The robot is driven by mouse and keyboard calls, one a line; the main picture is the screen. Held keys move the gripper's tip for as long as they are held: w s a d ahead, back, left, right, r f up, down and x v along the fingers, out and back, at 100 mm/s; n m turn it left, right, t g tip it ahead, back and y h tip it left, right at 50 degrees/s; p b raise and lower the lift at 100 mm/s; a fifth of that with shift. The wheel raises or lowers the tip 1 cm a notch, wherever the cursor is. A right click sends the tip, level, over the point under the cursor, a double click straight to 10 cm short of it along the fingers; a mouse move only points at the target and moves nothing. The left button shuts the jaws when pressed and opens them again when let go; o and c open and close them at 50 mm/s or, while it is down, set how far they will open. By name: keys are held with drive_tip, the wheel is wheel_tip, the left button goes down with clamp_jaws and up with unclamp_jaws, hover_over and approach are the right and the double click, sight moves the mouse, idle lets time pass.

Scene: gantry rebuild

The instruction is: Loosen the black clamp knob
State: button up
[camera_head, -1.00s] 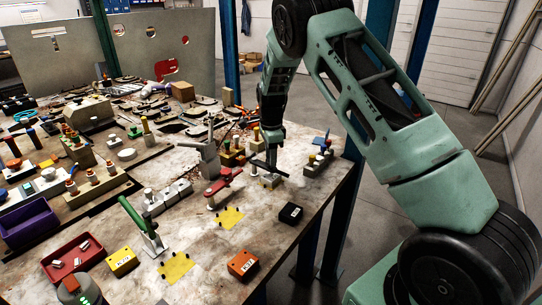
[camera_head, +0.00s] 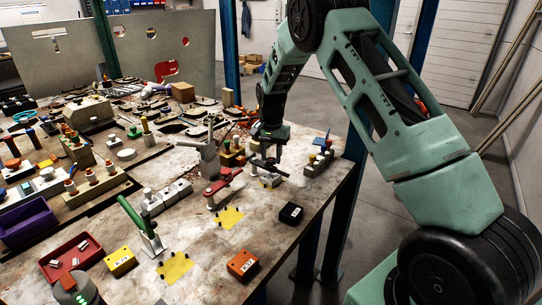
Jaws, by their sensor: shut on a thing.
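My gripper (camera_head: 268,166) points down over the far right part of the table. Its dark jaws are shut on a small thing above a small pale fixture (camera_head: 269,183). The held thing is mostly hidden by the dark fingers and very small here; its place fits the black clamp knob, but its outline does not show clearly. Whether it is turned or lifted off the fixture cannot be told.
A red-handled toggle clamp (camera_head: 222,186) stands just left of my gripper, with a grey post (camera_head: 209,155) behind it. A block with coloured knobs (camera_head: 318,164) stands to the right. A black box (camera_head: 291,213) lies nearer. The table's right edge is close.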

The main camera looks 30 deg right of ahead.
drive_tip(key=n, duration=0.7)
drive_tip(key=shift+s+f, duration=0.1)
drive_tip(key=n, duration=0.6)
drive_tip(key=shift+n, duration=0.4)
drive_tip(key=n+p, duration=0.1)
drive_tip(key=n, duration=0.5)
drive_tip(key=n+p, duration=0.1)
drive_tip(key=n, duration=0.4)
drive_tip(key=shift+f+n+p, duration=0.1)
drive_tip(key=shift+n+p, duration=0.2)
drive_tip(key=o, duration=0.8)
